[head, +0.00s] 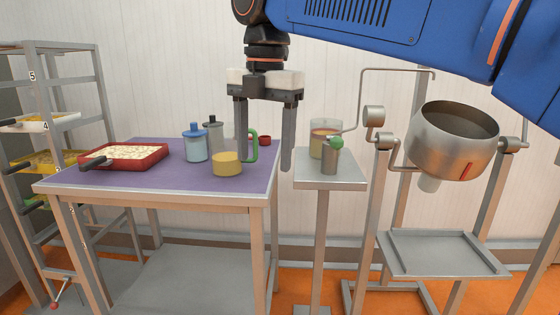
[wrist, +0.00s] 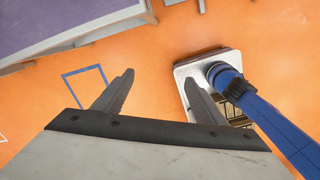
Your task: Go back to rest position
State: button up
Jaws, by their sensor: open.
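My gripper (head: 264,165) hangs pointing down near the right edge of the purple-topped table (head: 110,196) in the head view. Its two fingers are apart and nothing shows between them except a green handle seen behind. In the wrist view my gripper (wrist: 163,95) is open and empty, with orange floor below it. My blue arm reaches across the upper right of the head view.
On the table stand a red tray (head: 148,163) of pale pieces, a blue-lidded jar (head: 196,145) and a yellow cup (head: 227,164). A small stand (head: 335,178), a tilting metal pot (head: 450,150) and a shelf rack (head: 62,48) stand nearby.

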jog(key=s+d+f+m+t, duration=0.1)
jog(key=s+d+f+m, duration=0.1)
jog(key=d+f+m, duration=0.65)
jog(key=s+d+f+m+t, duration=0.1)
jog(key=d+f+m, duration=0.2)
jog(key=d+m, duration=0.55)
jog(key=s+d+f+m+t, duration=0.1)
jog(key=s+d+f+m, duration=0.4)
jog(key=f, duration=0.4)
jog(key=s+d+f+m+t, duration=0.1)
jog(key=s+d+f+m, duration=0.5)
jog(key=d+f+m, duration=0.2)
notch_tip(320, 180, down, 3)
jog(key=shift+d+r, duration=0.2)
jog(key=shift+d, duration=0.85)
jog(key=shift+s, duration=0.1)
